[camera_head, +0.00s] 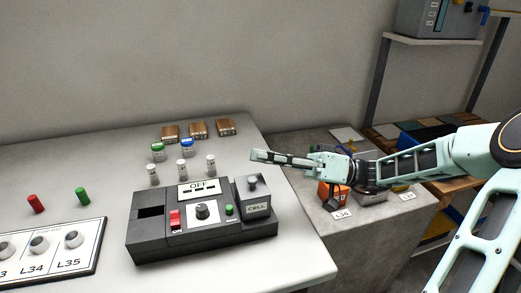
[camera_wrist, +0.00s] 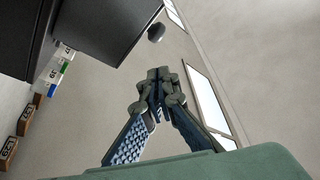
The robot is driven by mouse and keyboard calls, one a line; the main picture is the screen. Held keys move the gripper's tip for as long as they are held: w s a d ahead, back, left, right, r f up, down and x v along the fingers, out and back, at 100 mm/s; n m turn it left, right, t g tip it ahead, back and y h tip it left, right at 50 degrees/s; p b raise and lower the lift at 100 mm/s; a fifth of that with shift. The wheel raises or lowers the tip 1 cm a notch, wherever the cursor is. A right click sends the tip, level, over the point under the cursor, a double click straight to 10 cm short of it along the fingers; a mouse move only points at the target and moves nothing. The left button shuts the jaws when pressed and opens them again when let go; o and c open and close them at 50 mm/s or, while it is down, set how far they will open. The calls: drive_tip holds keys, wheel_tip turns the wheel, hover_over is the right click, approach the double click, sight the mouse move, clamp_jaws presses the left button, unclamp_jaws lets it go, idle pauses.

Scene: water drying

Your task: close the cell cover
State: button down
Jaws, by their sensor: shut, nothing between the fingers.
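The black measuring device (camera_head: 150,235) stands on the light table, with a display reading "OFF". At its right end is the grey cell housing (camera_head: 257,209), labelled "CELL". A dark round knob (camera_head: 252,181) sits at its top, on what looks like the cell cover; I cannot tell how far the cover is open. My gripper (camera_head: 256,156) is shut and empty, above and behind the cell housing and apart from it. In the wrist view my gripper's fingertips (camera_wrist: 158,76) meet. A dark block with a round knob (camera_wrist: 155,32) shows beyond them, at the upper left.
Several small vials (camera_head: 182,168) stand behind the device, with wooden blocks (camera_head: 198,130) farther back. A labelled board (camera_head: 50,255) lies at the left, near red (camera_head: 36,203) and green (camera_head: 82,196) pieces. A lower bench at the right holds an orange box (camera_head: 332,192).

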sight(252, 192)
drive_tip(key=shift+s+d+f+n+g, duration=0.15)
drive_tip(key=shift+s+f+n, duration=0.15)
drive_tip(key=shift+s, duration=0.2)
drive_tip(key=shift+s+d+f+n+g, duration=0.15)
drive_tip(key=shift+s+n, duration=0.15)
drive_tip(key=shift+s, duration=0.25)
drive_tip(key=shift+s+d+f+n+g, duration=0.1)
drive_tip(key=shift+s+f+n, duration=0.2)
drive_tip(key=shift+s, duration=0.2)
drive_tip(key=shift+s+f+p, duration=0.15)
drive_tip(key=shift+s+p, duration=0.1)
drive_tip(key=shift+p, duration=0.05)
drive_tip(key=shift+f, duration=0.1)
